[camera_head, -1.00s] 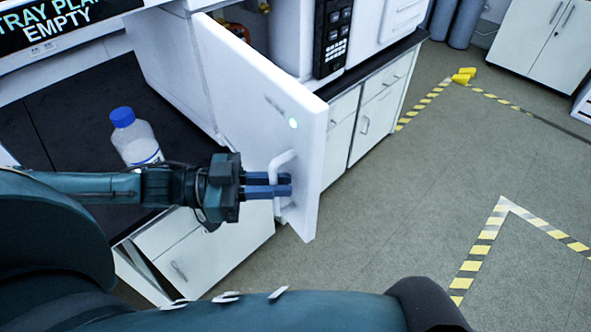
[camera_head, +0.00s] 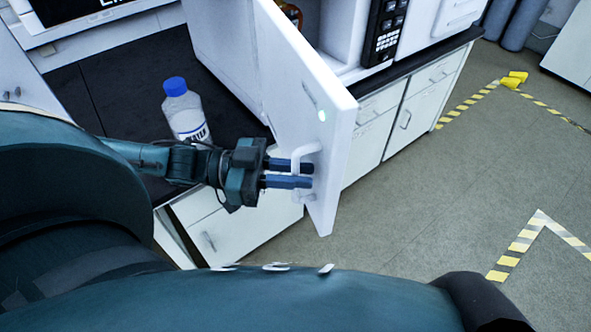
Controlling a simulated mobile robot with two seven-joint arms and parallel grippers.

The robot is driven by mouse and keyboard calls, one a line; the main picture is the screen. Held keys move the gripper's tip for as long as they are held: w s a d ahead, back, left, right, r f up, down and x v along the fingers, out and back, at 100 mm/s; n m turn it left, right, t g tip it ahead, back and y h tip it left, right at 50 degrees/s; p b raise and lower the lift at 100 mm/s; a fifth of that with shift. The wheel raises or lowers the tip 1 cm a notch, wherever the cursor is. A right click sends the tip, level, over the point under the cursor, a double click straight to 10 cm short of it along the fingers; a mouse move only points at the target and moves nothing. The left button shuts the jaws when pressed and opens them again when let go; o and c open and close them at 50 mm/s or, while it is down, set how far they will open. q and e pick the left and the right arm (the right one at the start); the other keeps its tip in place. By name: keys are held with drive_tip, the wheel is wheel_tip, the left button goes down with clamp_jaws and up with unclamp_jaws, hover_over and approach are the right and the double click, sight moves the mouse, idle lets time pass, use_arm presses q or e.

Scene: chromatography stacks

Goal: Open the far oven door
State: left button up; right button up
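The white oven door (camera_head: 300,95) stands ajar, swung out from the oven (camera_head: 350,30) over the counter's front edge. It has a small green light near its free edge and a white loop handle (camera_head: 306,150). My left gripper (camera_head: 312,175) is at this handle. Its two blue fingers lie on either side of the handle bar and appear shut on it. The fingertips reach close to the door's face, and the fingers hide part of the bar. The oven interior is only partly visible behind the door. My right gripper is out of view.
A blue-capped bottle (camera_head: 188,115) stands on the black counter (camera_head: 110,85) behind my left forearm. White cabinets (camera_head: 405,115) sit under the counter.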

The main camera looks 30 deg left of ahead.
use_arm(q)
drive_tip(key=v, duration=1.3)
drive_tip(key=shift+b, duration=0.45)
drive_tip(key=shift+a, duration=0.1)
